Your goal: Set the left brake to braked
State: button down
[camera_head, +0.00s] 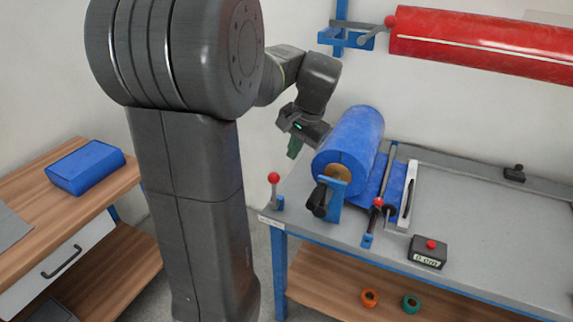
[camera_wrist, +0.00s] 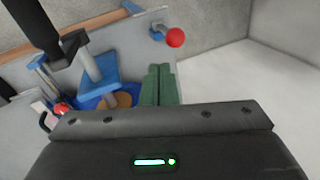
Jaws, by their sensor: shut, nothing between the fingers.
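A short upright lever with a red ball knob (camera_head: 274,178) stands on a blue bracket at the bench's left front corner. Its red ball also shows in the wrist view (camera_wrist: 175,37), just beyond and right of my fingertips. A second red-knobbed lever (camera_head: 378,203) is right of the blue roll; no label shows which is the left brake. My gripper (camera_head: 294,150) has green fingers, is shut and empty, and hangs left of the blue roll, behind and above the corner lever. In the wrist view its fingers (camera_wrist: 160,69) lie together, apart from the red ball.
The blue roll (camera_head: 353,138), with a black-handled crank (camera_head: 318,198), stands close right of my gripper. A red roll (camera_head: 480,40) hangs on the wall. A black box with a red button (camera_head: 429,251) sits at the bench front. The grey bench top (camera_head: 490,220) is clear at right.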

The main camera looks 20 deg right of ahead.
aim_at(277, 179)
jog(key=shift+s+a, duration=0.1)
jog(key=shift+s, duration=0.05)
jog(key=x, duration=1)
jog(key=shift+r, duration=0.15)
dwell(0.4)
jog(key=shift+w+a+r+g+h+p, duration=0.25)
jog(key=shift+w+a+g+h+p, duration=0.25)
jog(key=shift+p, duration=0.4)
jog(key=w+a+f+g+h+p, duration=0.1)
jog(key=w+a+f+g+h, duration=0.2)
jog(key=w+a+g+h, duration=0.2)
jog(key=shift+w+a+g, duration=0.4)
jog(key=shift+w+a, duration=0.5)
jog(key=shift+w, duration=0.75)
